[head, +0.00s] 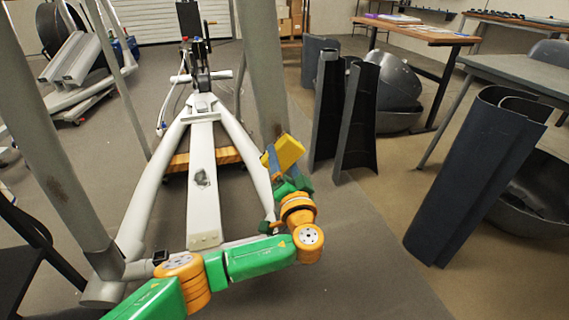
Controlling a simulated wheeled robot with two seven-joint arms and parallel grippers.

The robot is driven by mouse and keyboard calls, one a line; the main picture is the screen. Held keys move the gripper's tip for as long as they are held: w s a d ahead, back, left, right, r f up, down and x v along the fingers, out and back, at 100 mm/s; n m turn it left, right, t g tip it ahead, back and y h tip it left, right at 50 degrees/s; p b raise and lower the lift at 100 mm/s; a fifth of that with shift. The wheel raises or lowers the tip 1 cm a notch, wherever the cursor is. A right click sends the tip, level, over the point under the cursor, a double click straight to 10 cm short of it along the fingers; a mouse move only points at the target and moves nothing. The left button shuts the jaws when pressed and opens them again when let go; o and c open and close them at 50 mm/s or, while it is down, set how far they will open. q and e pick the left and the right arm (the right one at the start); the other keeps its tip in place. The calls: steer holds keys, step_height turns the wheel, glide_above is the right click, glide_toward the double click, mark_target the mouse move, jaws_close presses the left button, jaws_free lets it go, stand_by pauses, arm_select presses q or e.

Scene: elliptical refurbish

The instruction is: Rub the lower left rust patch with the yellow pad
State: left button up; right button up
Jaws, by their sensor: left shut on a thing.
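My left gripper (274,163) is shut on the yellow pad (289,151) and holds it up in front of the right grey post (263,75). A brown rust patch (277,130) on that post is just above and left of the pad; I cannot tell whether they touch. Another rust patch (56,189) is on the left grey post (45,130), far from the pad. A dark worn patch (202,178) is on the middle beam of the elliptical machine (203,150). My right gripper is not in view.
Curved dark covers (355,115) stand on the floor right of the post. A large curved dark panel (478,170) stands farther right. A wooden table (415,30) and a grey table (520,70) are at the back right. The floor between (370,240) is clear.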

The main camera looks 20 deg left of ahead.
mark_target(282, 146)
arm_select(q)
steer(key=r+p, duration=0.1)
steer(key=r, duration=0.1)
steer(key=r+p, duration=0.1)
steer(key=p, duration=0.1)
steer(key=shift+s+a+r, duration=0.1)
steer(key=shift+s+r, duration=0.1)
steer(key=shift+r, duration=0.2)
steer(key=r+p, duration=0.3)
steer(key=r, duration=0.1)
steer(key=r+p, duration=0.2)
steer(key=r, duration=0.1)
steer(key=shift+a+p, duration=0.3)
steer(key=shift+a, duration=0.05)
steer(key=shift+s+f, duration=0.1)
steer(key=shift+s, duration=0.05)
steer(key=f+b, duration=0.3)
steer(key=b, duration=0.1)
steer(key=f+b, duration=0.4)
steer(key=d+f+b, duration=0.1)
steer(key=f+b, duration=0.2)
steer(key=b, duration=0.1)
steer(key=shift+w+f, duration=0.35)
steer(key=shift+f, duration=0.05)
steer(key=shift+r, duration=0.15)
